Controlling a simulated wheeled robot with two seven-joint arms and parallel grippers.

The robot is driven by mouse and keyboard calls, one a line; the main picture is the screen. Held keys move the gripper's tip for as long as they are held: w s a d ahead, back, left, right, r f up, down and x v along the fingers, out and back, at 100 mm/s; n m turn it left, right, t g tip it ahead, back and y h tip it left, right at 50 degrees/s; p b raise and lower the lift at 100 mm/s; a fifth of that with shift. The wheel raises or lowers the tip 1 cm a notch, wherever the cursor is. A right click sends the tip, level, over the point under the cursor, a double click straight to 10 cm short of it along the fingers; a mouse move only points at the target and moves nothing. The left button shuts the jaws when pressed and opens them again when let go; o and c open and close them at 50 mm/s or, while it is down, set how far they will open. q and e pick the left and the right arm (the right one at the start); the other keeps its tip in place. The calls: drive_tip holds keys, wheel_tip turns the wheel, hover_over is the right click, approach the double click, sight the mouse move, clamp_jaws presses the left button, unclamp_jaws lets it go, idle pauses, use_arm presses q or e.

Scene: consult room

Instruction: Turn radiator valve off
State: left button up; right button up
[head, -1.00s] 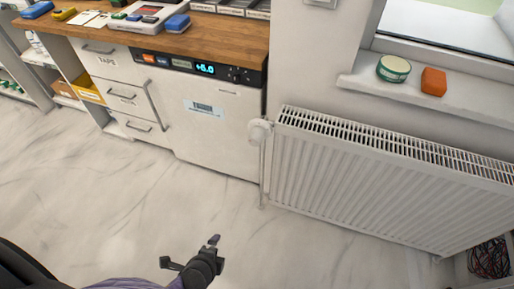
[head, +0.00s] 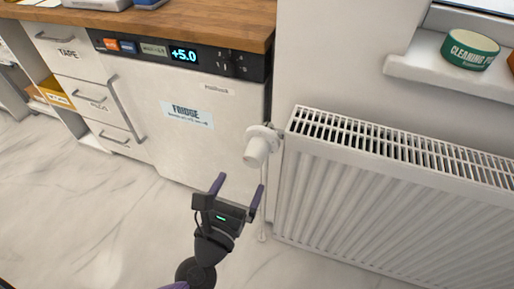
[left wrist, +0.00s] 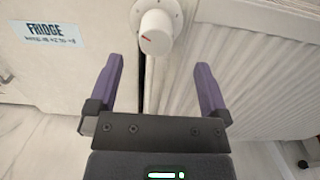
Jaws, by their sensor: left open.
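The radiator valve (head: 256,151) is a white knob at the upper left end of the white radiator (head: 370,190). In the left wrist view the valve (left wrist: 157,33) shows as a round knob with a small red mark, on a collar with dark marks. My left gripper (head: 239,188) is open and empty, just below and in front of the valve in the head view. In the left wrist view its purple fingers point toward the knob, which lies beyond the tips and between their lines. The knob is apart from the fingers. My right gripper is not in view.
A white fridge (head: 195,132) with a display stands close left of the valve under a wooden counter (head: 190,22). The floor (head: 110,220) in front is clear.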

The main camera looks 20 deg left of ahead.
sight(251, 164)
use_arm(q)
drive_tip(key=w, duration=0.3)
drive_tip(key=w+f, duration=0.1)
drive_tip(key=w, duration=0.5)
drive_tip(key=shift+w+f, duration=0.15)
drive_tip(key=shift+f, duration=0.25)
drive_tip(key=shift+w, duration=0.7)
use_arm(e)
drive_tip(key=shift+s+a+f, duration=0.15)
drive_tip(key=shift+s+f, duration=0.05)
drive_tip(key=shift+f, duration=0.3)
use_arm(q)
drive_tip(key=shift+c, duration=1.2)
drive_tip(key=c, duration=1)
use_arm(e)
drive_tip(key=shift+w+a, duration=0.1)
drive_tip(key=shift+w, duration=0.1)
